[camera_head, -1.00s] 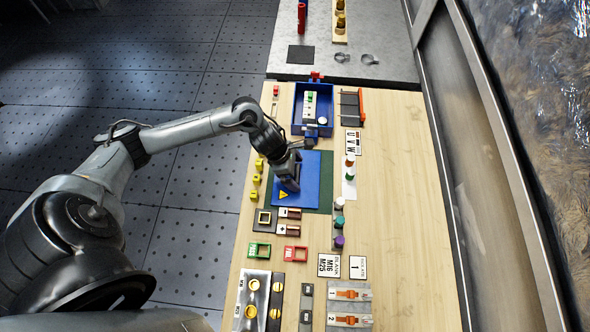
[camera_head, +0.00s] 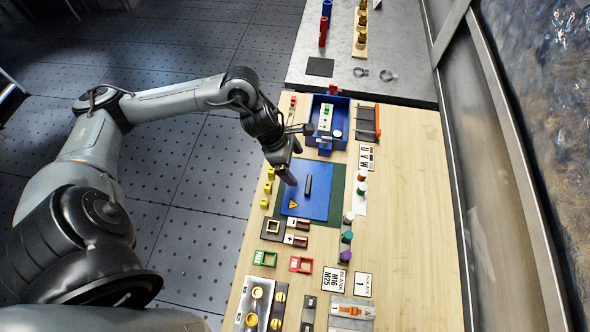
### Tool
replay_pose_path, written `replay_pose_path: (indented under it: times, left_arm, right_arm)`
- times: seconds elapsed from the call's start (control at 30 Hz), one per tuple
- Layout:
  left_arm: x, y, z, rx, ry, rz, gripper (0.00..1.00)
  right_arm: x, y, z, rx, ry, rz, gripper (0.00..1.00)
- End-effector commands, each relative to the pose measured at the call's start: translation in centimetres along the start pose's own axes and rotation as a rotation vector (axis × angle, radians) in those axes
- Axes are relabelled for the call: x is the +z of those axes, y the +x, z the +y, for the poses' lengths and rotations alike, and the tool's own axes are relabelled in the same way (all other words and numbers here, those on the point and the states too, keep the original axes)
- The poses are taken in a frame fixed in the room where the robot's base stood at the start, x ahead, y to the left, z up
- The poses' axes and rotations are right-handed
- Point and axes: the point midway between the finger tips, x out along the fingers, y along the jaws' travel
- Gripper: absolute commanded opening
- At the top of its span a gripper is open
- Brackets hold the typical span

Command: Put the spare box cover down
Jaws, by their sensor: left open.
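The blue box cover (camera_head: 318,203) lies flat on a dark green mat (camera_head: 336,190) on the wooden table. It has a dark bar handle (camera_head: 308,185) in its middle and a yellow warning triangle near its lower left corner. My left gripper (camera_head: 290,179) is open and empty. It is just left of the handle, over the cover's upper left part, apart from the handle. My right gripper is not in view.
An open blue box (camera_head: 342,108) with parts inside stands behind the cover. Yellow pieces (camera_head: 268,187) lie to the left, coloured caps (camera_head: 347,237) to the right, and green and red frames (camera_head: 301,264) in front. The table's right side is clear.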

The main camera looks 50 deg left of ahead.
Motion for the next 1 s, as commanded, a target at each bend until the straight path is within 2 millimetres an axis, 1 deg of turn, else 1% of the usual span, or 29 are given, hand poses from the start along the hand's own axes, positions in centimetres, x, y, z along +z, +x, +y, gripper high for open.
replay_pose_path:
  times: [0.07, 0.17, 0.27, 0.3, 0.37, 0.4, 0.47, 0.5, 0.57, 0.6, 0.67, 0.7, 0.8, 0.83, 0.9, 1.0]
  left_arm:
    - [0.6, 0.3, -0.6, 0.001, -0.033, -0.021, 1.00]
    - [2.4, 1.9, -2.2, 0.010, -0.150, -0.087, 1.00]
    - [5.5, 4.0, -4.6, 0.017, -0.385, -0.203, 1.00]
    - [6.9, 4.7, -5.7, 0.016, -0.518, -0.259, 1.00]
    - [8.8, 5.5, -7.3, 0.006, -0.763, -0.345, 1.00]
    - [9.7, 5.8, -8.2, -0.005, -0.951, -0.401, 1.00]
    - [10.6, 5.8, -9.3, -0.026, -1.262, -0.472, 1.00]
    - [10.8, 5.7, -9.8, -0.039, -1.482, -0.512, 1.00]
    - [10.2, 5.5, -10.5, -0.058, -1.819, -0.555, 1.00]
    - [9.5, 5.3, -10.8, -0.063, -2.043, -0.574, 1.00]
    - [7.9, 5.1, -11.5, -0.064, -2.369, -0.587, 1.00]
    - [6.6, 5.0, -12.1, -0.056, -2.575, -0.587, 1.00]
    - [3.4, 4.8, -13.7, -0.009, -3.024, -0.569, 1.00]
    - [2.6, 4.7, -14.2, -0.011, 3.047, 0.544, 1.00]
    - [0.8, 4.5, -15.4, -0.052, 2.843, 0.455, 1.00]
    - [-0.9, 4.3, -16.7, -0.096, 2.642, 0.378, 1.00]
  right_arm:
    - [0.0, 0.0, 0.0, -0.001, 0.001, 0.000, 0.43]
    - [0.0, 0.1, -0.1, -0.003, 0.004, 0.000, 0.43]
    - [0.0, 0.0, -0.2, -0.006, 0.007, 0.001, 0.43]
    - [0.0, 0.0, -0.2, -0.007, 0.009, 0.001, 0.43]
    - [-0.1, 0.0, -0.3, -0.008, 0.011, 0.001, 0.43]
    - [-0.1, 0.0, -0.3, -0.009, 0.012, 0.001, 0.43]
    - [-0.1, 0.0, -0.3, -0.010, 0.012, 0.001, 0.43]
    - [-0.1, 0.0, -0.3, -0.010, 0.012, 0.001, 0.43]
    - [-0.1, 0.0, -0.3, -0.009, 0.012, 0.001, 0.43]
    - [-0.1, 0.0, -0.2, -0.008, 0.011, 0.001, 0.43]
    - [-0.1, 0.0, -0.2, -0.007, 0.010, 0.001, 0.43]
    - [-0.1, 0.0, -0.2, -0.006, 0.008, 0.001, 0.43]
    - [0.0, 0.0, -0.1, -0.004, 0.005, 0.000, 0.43]
    - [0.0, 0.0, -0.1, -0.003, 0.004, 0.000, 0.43]
    - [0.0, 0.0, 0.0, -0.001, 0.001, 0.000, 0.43]
    - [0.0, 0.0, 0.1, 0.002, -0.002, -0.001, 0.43]
